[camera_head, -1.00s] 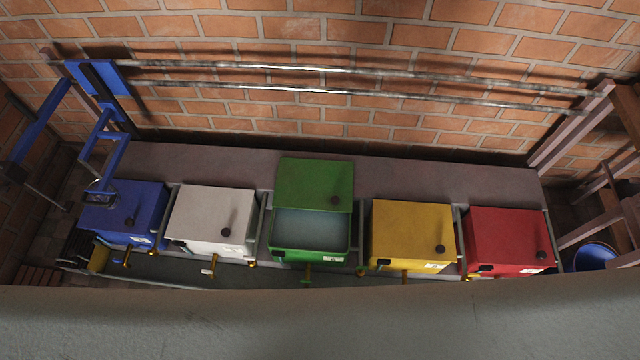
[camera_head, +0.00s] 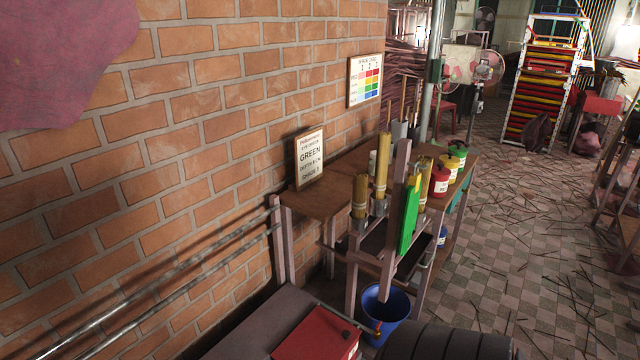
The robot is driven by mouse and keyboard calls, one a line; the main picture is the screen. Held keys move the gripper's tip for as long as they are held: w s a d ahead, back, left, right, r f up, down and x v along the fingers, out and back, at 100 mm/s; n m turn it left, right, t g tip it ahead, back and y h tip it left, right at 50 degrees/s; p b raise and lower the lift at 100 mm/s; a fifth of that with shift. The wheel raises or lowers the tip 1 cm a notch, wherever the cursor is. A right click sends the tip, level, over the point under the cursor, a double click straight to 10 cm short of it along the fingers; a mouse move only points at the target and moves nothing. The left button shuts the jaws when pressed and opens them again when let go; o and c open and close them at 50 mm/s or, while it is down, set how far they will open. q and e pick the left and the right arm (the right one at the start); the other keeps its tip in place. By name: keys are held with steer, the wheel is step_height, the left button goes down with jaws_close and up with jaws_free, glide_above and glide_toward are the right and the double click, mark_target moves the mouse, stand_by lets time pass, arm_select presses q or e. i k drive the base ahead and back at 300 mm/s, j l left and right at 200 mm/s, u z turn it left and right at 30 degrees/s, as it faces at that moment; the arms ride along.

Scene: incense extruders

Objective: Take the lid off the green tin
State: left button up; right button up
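A small green-topped tin (camera_head: 458,149) stands at the far end of a row of tins on the wooden bench. It is small in view, and I cannot make out how its lid sits. A yellow tin (camera_head: 449,166) and a red tin (camera_head: 439,183) stand nearer in the same row. Neither of my grippers is in view.
The wooden bench (camera_head: 318,198) stands along the brick wall, with brown cylinders (camera_head: 381,168) and a green upright panel (camera_head: 409,218) on posts. A blue bucket (camera_head: 384,310) is below. A red box (camera_head: 318,335) is at the bottom. Tiled floor at right holds scattered sticks.

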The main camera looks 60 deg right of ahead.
mark_target(458, 149)
steer(key=z, duration=2.75)
steer(key=i+l, duration=0.2)
steer(key=i, duration=0.25)
steer(key=i+l, duration=0.15)
steer(key=i, duration=0.35)
steer(key=i+l+z, duration=0.1)
steer(key=i, duration=0.35)
steer(key=i+l, duration=0.25)
steer(key=i, duration=0.25)
